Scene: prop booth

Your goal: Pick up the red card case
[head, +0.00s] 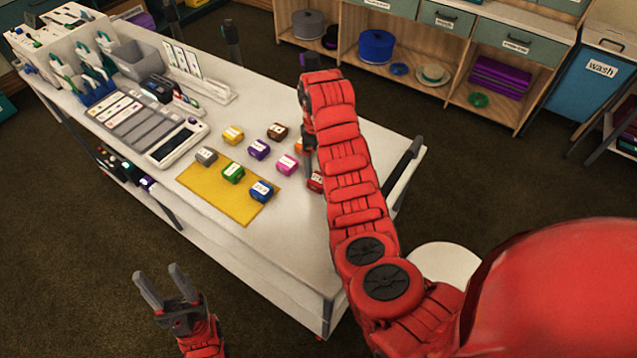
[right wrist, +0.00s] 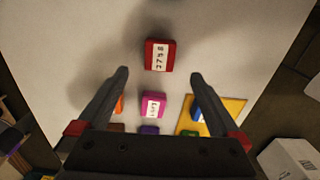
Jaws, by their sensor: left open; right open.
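The red card case (head: 316,182) sits on the white table near its right side, partly hidden behind my right arm in the head view. In the right wrist view the red case (right wrist: 152,55) lies just beyond the fingertips, roughly centred between them, with a white label. My right gripper (right wrist: 160,76) is open and empty above the table; in the head view it (head: 308,165) is mostly hidden by my arm. My left gripper (head: 160,273) is open and empty, low in front of the table, away from the cases.
A pink case (head: 288,164) stands close to the red one; it also shows between the fingers in the right wrist view (right wrist: 153,105). A blue case (head: 262,191) and others sit on or near a yellow mat (head: 212,207). A card tray (head: 130,120) and bins fill the table's left.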

